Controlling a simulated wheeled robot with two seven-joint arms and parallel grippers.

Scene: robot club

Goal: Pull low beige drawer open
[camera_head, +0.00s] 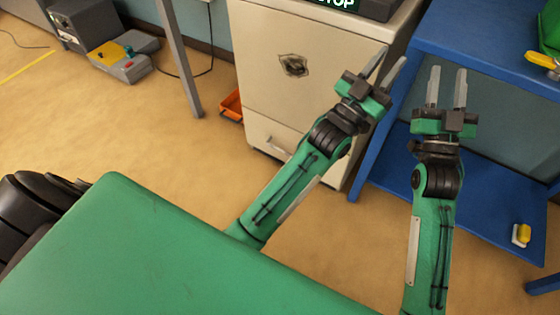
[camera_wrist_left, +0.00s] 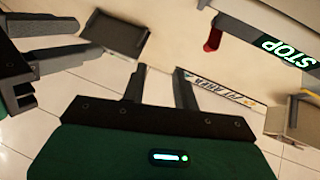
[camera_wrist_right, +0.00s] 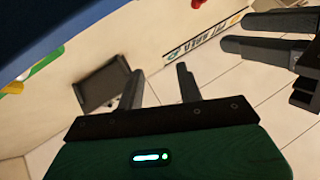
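The beige cabinet (camera_head: 300,30) stands at the top centre of the head view. Its low drawer (camera_head: 262,128) is the bottom panel, with a pale handle (camera_head: 280,143), and looks flush with the cabinet front. My left forearm covers the drawer's right part. My left gripper (camera_head: 392,60) is open and empty, up and to the right of the drawer, in front of the cabinet's right side. My right gripper (camera_head: 447,82) is open and empty in front of the blue shelf, further right. Neither gripper touches the drawer. The drawer cannot be made out in either wrist view.
A blue shelf unit (camera_head: 480,50) stands close to the cabinet's right. An orange bin (camera_head: 231,106) sits on the floor at the cabinet's left, near a grey table leg (camera_head: 181,60). The floor (camera_head: 150,140) in front of the drawer is clear.

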